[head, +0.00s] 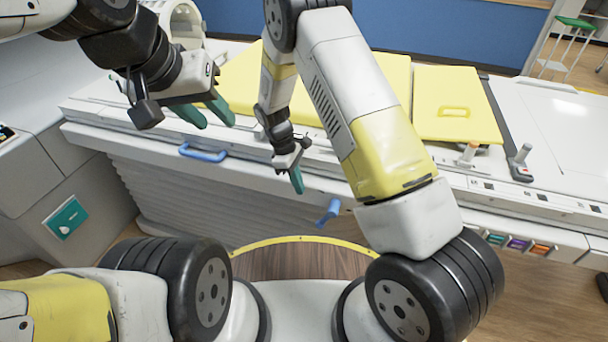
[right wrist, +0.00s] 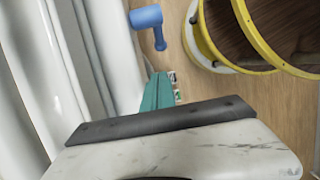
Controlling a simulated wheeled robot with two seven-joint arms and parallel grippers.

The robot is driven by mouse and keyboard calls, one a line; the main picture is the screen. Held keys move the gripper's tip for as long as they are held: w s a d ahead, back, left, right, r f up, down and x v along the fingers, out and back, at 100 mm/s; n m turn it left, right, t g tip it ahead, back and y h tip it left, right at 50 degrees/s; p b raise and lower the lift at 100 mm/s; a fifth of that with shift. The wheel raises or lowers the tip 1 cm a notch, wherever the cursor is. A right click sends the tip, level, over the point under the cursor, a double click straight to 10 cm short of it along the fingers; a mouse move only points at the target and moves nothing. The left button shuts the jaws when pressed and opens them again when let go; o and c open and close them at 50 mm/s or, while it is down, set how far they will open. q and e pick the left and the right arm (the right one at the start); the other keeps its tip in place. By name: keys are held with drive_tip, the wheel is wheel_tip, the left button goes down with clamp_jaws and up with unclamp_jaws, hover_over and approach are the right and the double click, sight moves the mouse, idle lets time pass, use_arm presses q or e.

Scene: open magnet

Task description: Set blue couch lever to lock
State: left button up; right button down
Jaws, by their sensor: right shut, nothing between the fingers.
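The blue couch lever (head: 328,211) sticks out from the lower front side of the couch, its thicker end pointing down and to the left. It also shows at the top of the right wrist view (right wrist: 147,18). My right gripper (head: 297,182) is shut and empty, pointing down, a little above and left of the lever, apart from it. In the right wrist view its teal fingers (right wrist: 158,92) lie below the lever. My left gripper (head: 210,114) is open and empty above the couch's left part. The lock marking is too small to see.
A blue fixed handle (head: 203,153) sits on the couch front further left. Yellow pads (head: 455,105) lie on the couch top. Two small levers (head: 521,156) stand at its right. Coloured buttons (head: 517,243) line the right front edge. My right arm covers the couch middle.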

wheel_tip(320, 180, up, 3)
drive_tip(key=n+t+h, duration=0.1)
drive_tip(key=n+h, duration=0.3)
drive_tip(key=n, duration=1.7)
approach(320, 221)
wheel_tip(320, 221, down, 3)
drive_tip(key=d, duration=0.1)
drive_tip(key=d+f, duration=0.1)
drive_tip(key=shift+s+d, duration=0.1)
drive_tip(key=shift+d, duration=0.3)
drive_tip(key=shift+d+f, duration=0.25)
drive_tip(key=shift+d, duration=0.25)
